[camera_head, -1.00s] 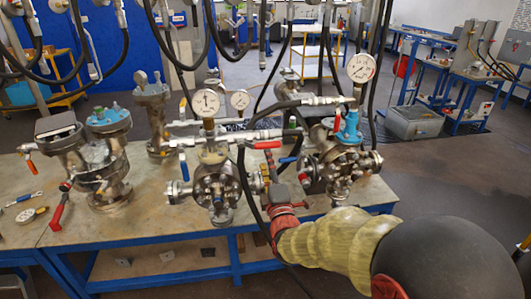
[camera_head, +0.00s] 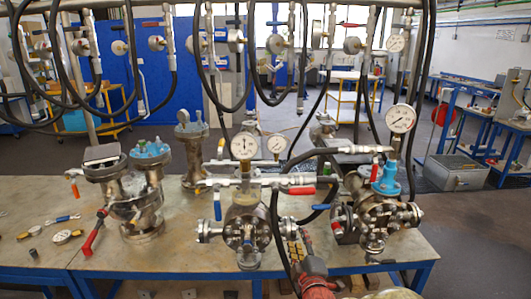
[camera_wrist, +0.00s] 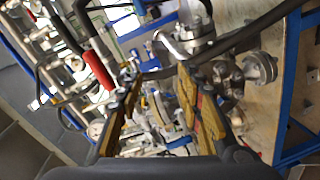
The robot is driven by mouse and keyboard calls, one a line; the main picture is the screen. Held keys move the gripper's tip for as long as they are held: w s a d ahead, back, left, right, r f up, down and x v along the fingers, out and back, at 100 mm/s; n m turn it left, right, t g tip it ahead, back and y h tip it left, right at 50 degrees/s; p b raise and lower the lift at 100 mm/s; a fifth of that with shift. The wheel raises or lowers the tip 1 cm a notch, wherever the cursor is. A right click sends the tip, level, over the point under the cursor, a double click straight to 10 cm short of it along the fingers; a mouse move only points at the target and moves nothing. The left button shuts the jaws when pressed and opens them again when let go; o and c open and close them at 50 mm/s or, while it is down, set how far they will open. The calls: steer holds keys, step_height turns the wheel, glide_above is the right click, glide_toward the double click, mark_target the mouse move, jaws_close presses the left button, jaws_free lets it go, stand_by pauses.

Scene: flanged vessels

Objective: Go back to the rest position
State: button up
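My gripper (camera_head: 298,250) shows at the bottom middle of the head view, in front of the table's front edge, with its dark fingers and yellow-brown pads pointing at the vessels. In the wrist view its two fingers (camera_wrist: 155,105) stand apart, with a gap between them. I see nothing held there. The middle flanged vessel (camera_head: 245,228) stands just left of and beyond the fingers. The right vessel (camera_head: 375,215), with a blue fitting and a gauge, stands to their right. Whether a finger touches anything is hard to tell.
The workbench (camera_head: 185,258) also carries a left flanged vessel (camera_head: 140,200) with a red-handled valve. Black hoses (camera_head: 275,225) hang in front of the middle vessel, close to my gripper. A red handle (camera_wrist: 98,70) shows left of the fingers in the wrist view. Floor is open at right.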

steer(key=s+f+m+g, duration=0.3)
steer(key=f+g, duration=0.1)
steer(key=f, duration=0.3)
steer(key=s+f+m+g, duration=0.2)
steer(key=s+m+g, duration=0.4)
steer(key=s, duration=0.6)
steer(key=s+d+r+m+g, duration=0.2)
steer(key=s+r+m, duration=0.1)
steer(key=s, duration=0.5)
steer(key=s+d+r+m+g, duration=0.15)
steer(key=s+r, duration=0.25)
steer(key=s, duration=0.5)
step_height(320, 180, up, 7)
steer(key=s+d+m+t+p, duration=0.1)
steer(key=s+d+t, duration=0.1)
steer(key=shift+d+r+h, duration=0.2)
steer(key=shift+d+h, duration=0.1)
